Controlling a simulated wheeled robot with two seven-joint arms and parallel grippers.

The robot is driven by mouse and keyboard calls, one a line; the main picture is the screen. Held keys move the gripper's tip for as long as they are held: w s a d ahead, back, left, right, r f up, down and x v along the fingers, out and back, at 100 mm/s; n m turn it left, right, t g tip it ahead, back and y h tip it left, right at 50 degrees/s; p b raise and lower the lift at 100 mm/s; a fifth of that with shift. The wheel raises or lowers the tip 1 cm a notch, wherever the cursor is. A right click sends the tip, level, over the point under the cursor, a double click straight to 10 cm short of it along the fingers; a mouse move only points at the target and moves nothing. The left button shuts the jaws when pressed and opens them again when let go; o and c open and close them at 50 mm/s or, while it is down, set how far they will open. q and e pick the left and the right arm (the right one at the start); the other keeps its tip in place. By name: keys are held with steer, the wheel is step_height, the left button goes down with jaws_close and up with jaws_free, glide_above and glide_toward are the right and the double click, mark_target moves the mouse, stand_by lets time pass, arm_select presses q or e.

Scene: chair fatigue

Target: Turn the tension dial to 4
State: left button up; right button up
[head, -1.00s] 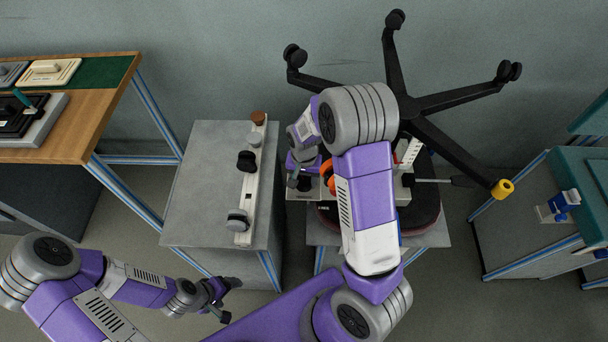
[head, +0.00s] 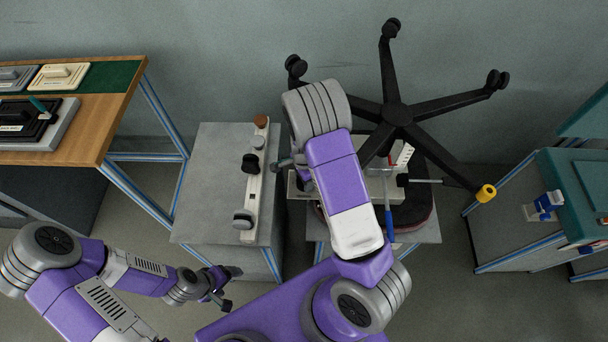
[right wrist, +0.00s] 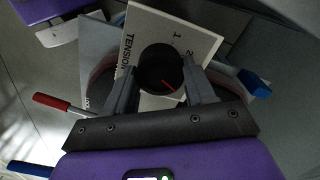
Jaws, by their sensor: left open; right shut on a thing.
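The tension dial (right wrist: 158,60) is a round black knob with a red pointer line, on a cream plate (right wrist: 196,42) lettered TENSION. The numbers 1 and 2 show on the plate; other numbers are hidden. My right gripper (right wrist: 160,72) is shut on the dial, one finger on each side. The red line points toward the lower right of the right wrist view. In the head view my right forearm covers the dial. My left gripper (head: 225,289) is open and empty, low in front of the grey bench.
The upturned chair base (head: 397,114) has black legs, one with a yellow tip (head: 486,193). A blue-handled lever (head: 389,218) is beside my right forearm. A grey bench (head: 207,190) holds a pale strip with knobs (head: 253,190). A wooden table (head: 85,135) stands left, a teal-topped one (head: 570,190) right.

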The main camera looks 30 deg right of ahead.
steer(key=shift+r+m+p, duration=0.1)
steer(key=shift+m+p, duration=0.55)
steer(key=shift+m, duration=0.55)
steer(key=o, duration=1)
steer(key=shift+o, duration=0.2)
step_height(320, 180, up, 8)
steer(key=shift+f+p, duration=0.25)
steer(key=shift+p, duration=1)
steer(key=shift+f, duration=0.15)
